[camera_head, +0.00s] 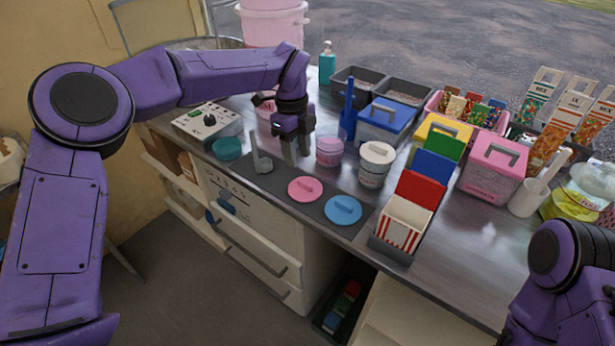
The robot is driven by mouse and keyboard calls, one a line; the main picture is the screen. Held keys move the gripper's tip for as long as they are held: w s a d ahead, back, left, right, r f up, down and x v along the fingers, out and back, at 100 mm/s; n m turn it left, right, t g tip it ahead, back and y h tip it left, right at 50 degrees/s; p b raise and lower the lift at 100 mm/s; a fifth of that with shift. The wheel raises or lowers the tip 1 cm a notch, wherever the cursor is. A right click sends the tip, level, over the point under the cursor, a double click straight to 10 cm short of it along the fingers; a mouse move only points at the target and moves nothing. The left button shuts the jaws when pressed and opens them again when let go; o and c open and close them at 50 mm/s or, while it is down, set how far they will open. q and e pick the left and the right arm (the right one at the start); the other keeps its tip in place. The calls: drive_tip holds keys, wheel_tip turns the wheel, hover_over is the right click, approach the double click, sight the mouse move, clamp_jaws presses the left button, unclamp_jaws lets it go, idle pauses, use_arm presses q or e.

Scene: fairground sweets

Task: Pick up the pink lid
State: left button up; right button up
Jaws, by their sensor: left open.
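The pink lid (305,188) is a flat round disc with a raised handle bar. It lies on the dark mat (280,180) at the counter's front edge, just left of a blue lid (343,209). My left gripper (297,155) points down, open and empty, behind the pink lid and apart from it. It is beside a pink jar (329,150). My right arm shows at the lower right, but its gripper is out of view.
A grey scoop (261,160) stands left of the gripper, with a teal bowl (227,149) farther left. A white tub (376,164) and the striped-carton rack (404,228) stand to the right. A blue upright tool (348,110) stands behind the pink jar.

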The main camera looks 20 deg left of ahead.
sight(305, 183)
use_arm(q)
drive_tip(key=shift+d+f+h+p, duration=0.2)
drive_tip(key=shift+d+f, duration=0.2)
drive_tip(key=shift+f, duration=0.25)
drive_tip(key=shift+d+f+h+p, duration=0.15)
drive_tip(key=shift+d+f, duration=0.25)
drive_tip(key=shift+f, duration=0.2)
drive_tip(key=shift+n, duration=0.3)
wheel_tip(305, 183, down, 5)
drive_tip(key=shift+w+a+f+p, duration=0.1)
drive_tip(key=shift+a+f+p, duration=0.05)
drive_tip(key=shift+p, duration=0.8)
drive_tip(key=shift+d+f, duration=0.2)
drive_tip(key=shift+f, duration=0.25)
clamp_jaws()
